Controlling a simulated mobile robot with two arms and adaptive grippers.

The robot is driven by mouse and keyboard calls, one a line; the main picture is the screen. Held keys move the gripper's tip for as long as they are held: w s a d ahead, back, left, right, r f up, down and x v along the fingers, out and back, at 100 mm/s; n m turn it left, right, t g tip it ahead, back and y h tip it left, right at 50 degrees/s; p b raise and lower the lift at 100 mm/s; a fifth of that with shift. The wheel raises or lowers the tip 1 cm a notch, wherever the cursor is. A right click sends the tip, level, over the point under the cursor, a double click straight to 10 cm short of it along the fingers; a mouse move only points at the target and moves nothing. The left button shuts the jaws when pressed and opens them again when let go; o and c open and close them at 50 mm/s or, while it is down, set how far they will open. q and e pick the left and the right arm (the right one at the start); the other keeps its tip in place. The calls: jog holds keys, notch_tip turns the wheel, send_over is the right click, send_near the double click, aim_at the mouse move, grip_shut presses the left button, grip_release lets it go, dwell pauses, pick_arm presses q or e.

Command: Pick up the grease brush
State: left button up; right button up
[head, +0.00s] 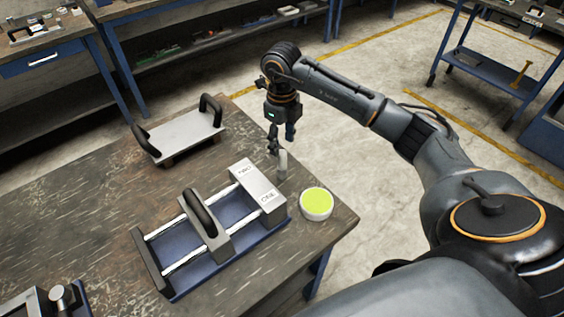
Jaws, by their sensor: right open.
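A small pale upright piece (282,166), which looks like the grease brush, stands behind the end block of the slide fixture, near the table's right edge. Its lower end is partly hidden and its bristles cannot be made out. My right gripper (281,143) points down just above this piece, with its fingers apart. I cannot tell whether a finger touches it. A round white tin (317,208) with yellow-green grease sits to the right of the fixture. My left gripper is not in view.
The slide fixture (180,262) has two rails, a carriage with a black handle and a blue base. A metal plate with two black handles (183,136) lies at the back. Another device (60,300) stands at the front left. The table's left part is bare.

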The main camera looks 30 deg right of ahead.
aim_at(282, 152)
notch_tip(282, 152, down, 2)
jog(key=shift+f, duration=0.1)
jog(key=shift+a+f+p, duration=0.1)
jog(key=shift+f+p, duration=0.35)
jog(key=shift+f, duration=0.05)
notch_tip(282, 152, down, 4)
jog(key=shift+r+p, duration=0.2)
jog(key=shift+p, duration=0.5)
jog(key=shift+f, duration=0.4)
jog(key=shift+c, duration=0.4)
jog(key=shift+w, duration=0.1)
grip_shut()
